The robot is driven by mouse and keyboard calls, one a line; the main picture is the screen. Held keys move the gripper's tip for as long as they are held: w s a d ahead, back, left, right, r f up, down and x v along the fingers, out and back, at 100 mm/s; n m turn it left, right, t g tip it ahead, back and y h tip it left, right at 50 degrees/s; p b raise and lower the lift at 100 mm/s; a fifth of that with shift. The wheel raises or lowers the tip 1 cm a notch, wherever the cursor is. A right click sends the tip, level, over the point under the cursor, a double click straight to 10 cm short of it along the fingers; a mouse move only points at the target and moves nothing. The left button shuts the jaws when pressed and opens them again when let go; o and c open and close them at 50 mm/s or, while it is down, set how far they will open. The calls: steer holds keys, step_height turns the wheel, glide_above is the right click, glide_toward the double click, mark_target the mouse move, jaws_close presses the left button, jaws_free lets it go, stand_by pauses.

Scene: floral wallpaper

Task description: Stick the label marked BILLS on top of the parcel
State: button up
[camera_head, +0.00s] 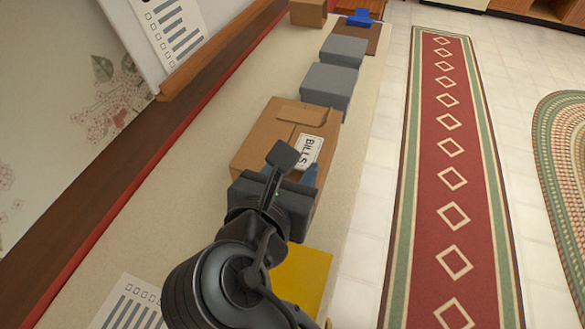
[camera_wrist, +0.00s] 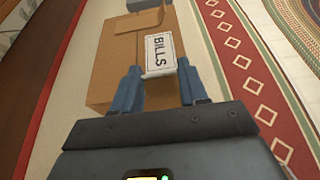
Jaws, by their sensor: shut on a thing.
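The parcel (camera_head: 262,133) is a brown cardboard box on the long counter. It also fills the middle of the wrist view (camera_wrist: 112,62). The white label marked BILLS (camera_head: 308,152) shows over the parcel's right part. In the wrist view the label (camera_wrist: 161,54) stands between and just beyond my blue fingertips. My gripper (camera_wrist: 160,76) is shut on the label's near edge. In the head view my gripper (camera_head: 288,172) is at the parcel's near side, partly hidden by my arm. I cannot tell whether the label touches the parcel's top.
Grey blocks (camera_head: 328,84) stand behind the parcel. Farther back are a blue object (camera_head: 360,17) on a brown board and a small brown box (camera_head: 308,12). A yellow sheet (camera_head: 303,275) and a printed paper (camera_head: 128,304) lie nearer. The wall is left; the counter's edge is right.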

steer(key=shift+f, duration=0.45)
stand_by(0.8)
steer(key=o, duration=1.6)
steer(key=shift+s+r, duration=0.1)
steer(key=shift+r, duration=0.05)
steer(key=shift+s+a+r+p, duration=0.25)
steer(key=shift+s+p, duration=0.1)
steer(key=shift+p, duration=0.5)
steer(key=shift+p+v, duration=2.9)
steer(key=shift+p, duration=0.15)
steer(key=shift+d+f, duration=0.1)
steer(key=shift+f, duration=0.1)
